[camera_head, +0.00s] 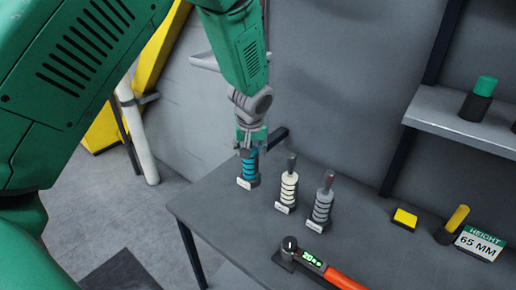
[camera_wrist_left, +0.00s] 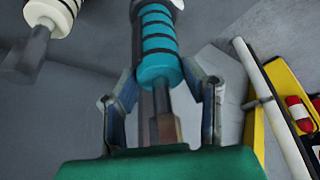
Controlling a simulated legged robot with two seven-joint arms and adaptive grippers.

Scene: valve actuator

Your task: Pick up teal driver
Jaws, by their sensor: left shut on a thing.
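The teal driver (camera_head: 249,168) stands upright at the left end of the grey table, with a white label at its foot. My left gripper (camera_head: 250,143) comes down on it from above, its fingers at the driver's top, and is shut on it. In the left wrist view the driver (camera_wrist_left: 157,50) has a teal ribbed body with black rings and a brownish tip. The left gripper's fingers (camera_wrist_left: 162,100) lie on both sides of its shaft. My right gripper does not show.
A white driver (camera_head: 288,190) and a grey driver (camera_head: 322,205) stand to the right on the table (camera_head: 225,207). A yellow block (camera_head: 405,218) and a "HEIGHT 65 MM" sign (camera_head: 479,243) are further right. A shelf (camera_head: 450,115) is above.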

